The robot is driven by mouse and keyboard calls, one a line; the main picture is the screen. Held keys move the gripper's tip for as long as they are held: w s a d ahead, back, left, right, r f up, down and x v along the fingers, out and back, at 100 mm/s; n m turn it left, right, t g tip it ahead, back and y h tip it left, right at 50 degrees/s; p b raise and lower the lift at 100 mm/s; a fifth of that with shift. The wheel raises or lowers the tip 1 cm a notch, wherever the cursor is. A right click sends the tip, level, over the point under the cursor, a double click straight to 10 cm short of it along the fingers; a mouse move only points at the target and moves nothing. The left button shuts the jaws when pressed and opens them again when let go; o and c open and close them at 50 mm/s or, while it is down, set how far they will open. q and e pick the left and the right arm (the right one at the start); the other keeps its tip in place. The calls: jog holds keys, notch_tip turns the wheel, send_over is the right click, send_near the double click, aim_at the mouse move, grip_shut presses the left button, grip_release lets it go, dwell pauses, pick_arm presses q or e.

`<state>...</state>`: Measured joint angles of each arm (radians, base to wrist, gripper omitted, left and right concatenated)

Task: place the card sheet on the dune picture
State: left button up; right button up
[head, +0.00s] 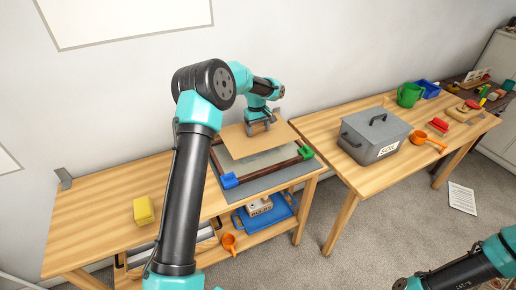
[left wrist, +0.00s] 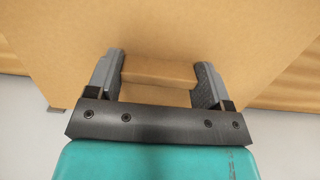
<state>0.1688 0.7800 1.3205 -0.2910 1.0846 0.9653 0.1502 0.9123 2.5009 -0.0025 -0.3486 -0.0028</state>
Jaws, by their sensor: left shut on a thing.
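The card sheet (head: 246,142) is a flat tan cardboard piece, held at its far edge over the dune picture. In the left wrist view the card (left wrist: 160,35) fills most of the picture. My left gripper (head: 264,126) is shut on a raised cardboard strip of the card; its fingers (left wrist: 158,78) stand either side of that strip. The dune picture (head: 267,163) lies in a dark brown frame on a grey mat, partly hidden by the card. I cannot tell whether the card touches the frame. My right gripper is not in view; only part of my right arm shows at the lower right.
A blue corner piece (head: 229,181) and a green one (head: 306,152) sit on the frame's near corners. A yellow block (head: 143,210) lies on the left table. A lidded grey box (head: 375,137) stands on the right table. The left table's middle is clear.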

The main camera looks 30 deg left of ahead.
aim_at(258, 133)
pick_arm(q)
notch_tip(258, 133, down, 6)
jog(key=shift+r, duration=0.15)
jog(key=shift+f, duration=1.85)
jog(key=shift+f, duration=0.1)
jog(key=o, duration=0.9)
jog(key=r, duration=0.8)
jog(key=a+r, duration=0.1)
jog(key=r, duration=0.3)
jog(key=shift+w+a, duration=0.1)
jog(key=shift+w, duration=0.3)
